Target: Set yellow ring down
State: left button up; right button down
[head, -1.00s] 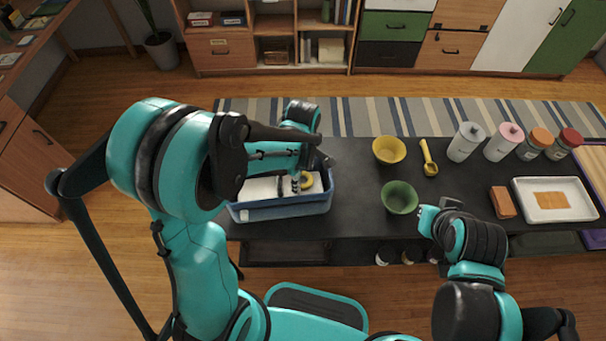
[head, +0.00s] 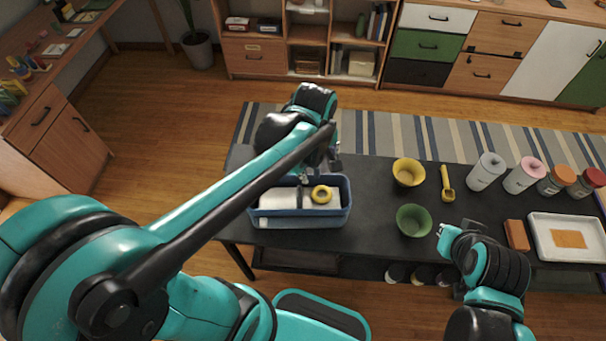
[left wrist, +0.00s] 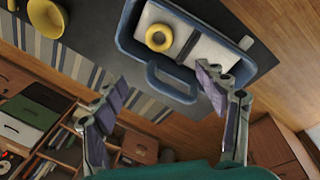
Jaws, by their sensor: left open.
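The yellow ring (head: 321,194) lies in the blue bin (head: 338,217), on a white item inside it. The bin stands at the left end of the dark table. In the left wrist view the ring (left wrist: 159,37) rests on the white surface inside the bin (left wrist: 126,37), apart from my fingers. My left gripper (left wrist: 165,100) is open and empty, beyond the bin's handle side. In the head view the left gripper (head: 333,163) is partly hidden by its own arm, at the bin's far edge. My right gripper (head: 447,232) is near the green bowl; its fingers are too small to judge.
A yellow bowl (head: 408,172), a green bowl (head: 413,220) and a yellow scoop (head: 447,185) stand right of the bin. Several jars and a white tray (head: 567,238) are farther right, with a brown block (head: 517,235). Bare table (head: 372,200) lies between bin and bowls.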

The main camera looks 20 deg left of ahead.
pick_arm(q)
jog(key=s+a+r+m+t, duration=0.3)
jog(key=s+m+t, duration=0.2)
jog(key=s+m, duration=0.3)
jog(key=m, duration=0.4)
jog(key=shift+a, duration=0.1)
notch_tip(320, 180, down, 3)
jog(key=b, duration=0.3)
jog(key=shift+f, duration=0.1)
